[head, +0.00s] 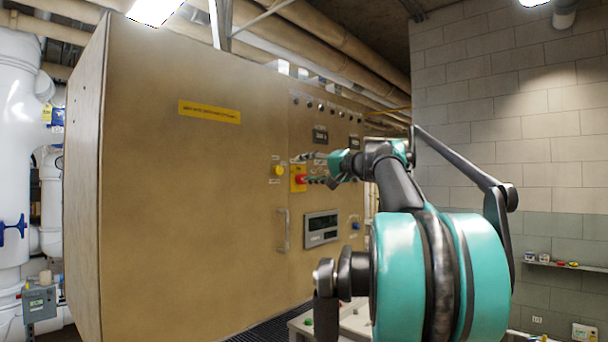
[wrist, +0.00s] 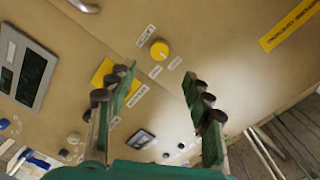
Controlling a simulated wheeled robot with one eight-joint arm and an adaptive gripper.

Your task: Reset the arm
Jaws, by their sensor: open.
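My arm reaches toward a tan control cabinet (head: 190,230). My gripper (head: 311,168) is in front of the cabinet's panel, near a red button (head: 299,179) on a yellow plate. In the wrist view my gripper (wrist: 160,88) is open, with nothing between its two fingers. There the yellow plate (wrist: 102,74) is partly behind the left finger, and the red button cannot be made out. A round yellow button (wrist: 160,49) shows beyond and between the fingertips; it is also in the head view (head: 278,170). I cannot tell whether the fingers touch the panel.
A display (head: 321,229) and a vertical handle (head: 283,230) are on the cabinet front. White pipes with a blue valve handle (head: 13,230) stand at the left. A shelf (head: 565,266) is on the block wall at the right. Pipes run overhead.

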